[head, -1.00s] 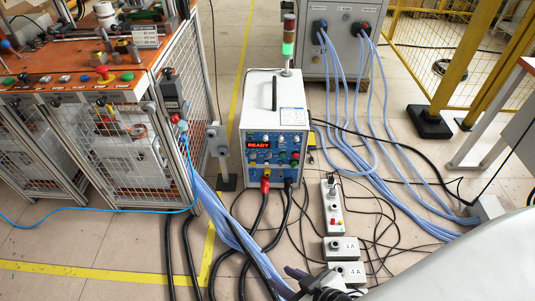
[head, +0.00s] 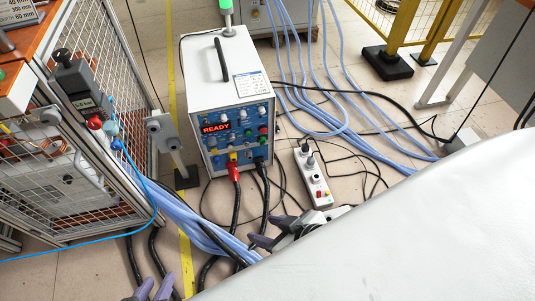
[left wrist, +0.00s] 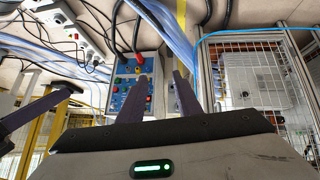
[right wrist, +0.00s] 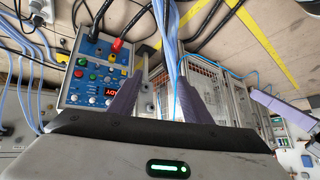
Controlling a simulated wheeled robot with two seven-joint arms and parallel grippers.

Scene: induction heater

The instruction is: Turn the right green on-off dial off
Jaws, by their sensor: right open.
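The heater's control box (head: 222,85) stands on the floor, with a blue front panel (head: 215,143) and a lit red READY display (head: 216,127). In the right wrist view the panel appears upside down, with the green dial (right wrist: 82,62) toward the left. Its exact angle is too small to read. My right gripper (head: 268,241) is open and empty, below the panel, apart from it. My left gripper (head: 152,288) is open and empty at the bottom left, further from the panel.
Black and red cables plug into the panel's lower edge. Blue hoses (head: 190,215) run beside the box. A power strip (head: 313,175) lies to its right. A wire-mesh cage (head: 100,120) stands at the left. The floor in front of the panel is crossed by cables.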

